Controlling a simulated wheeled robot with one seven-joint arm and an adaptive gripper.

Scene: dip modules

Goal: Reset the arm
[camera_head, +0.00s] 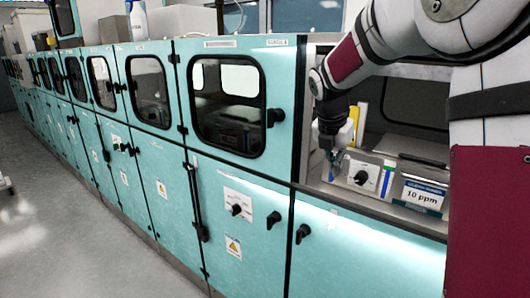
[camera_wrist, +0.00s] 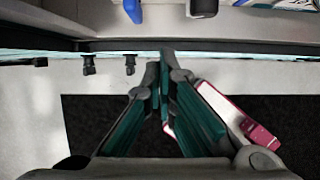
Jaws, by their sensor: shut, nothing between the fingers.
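My gripper (camera_head: 336,155) hangs at the open bay on the right of the teal cabinet row in the head view, in front of the bay's panel with a black knob. In the wrist view my gripper (camera_wrist: 164,55) points toward the cabinet edge, its teal-padded fingers meeting at the tips with nothing between them. My white and maroon arm reaches in from the upper right of the head view.
The open bay holds a panel with a dial (camera_head: 361,178) and a "10 ppm" label (camera_head: 423,194). Teal cabinet doors with black handles (camera_head: 274,219) line the left. Grey floor (camera_head: 70,235) is free in front of the cabinets.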

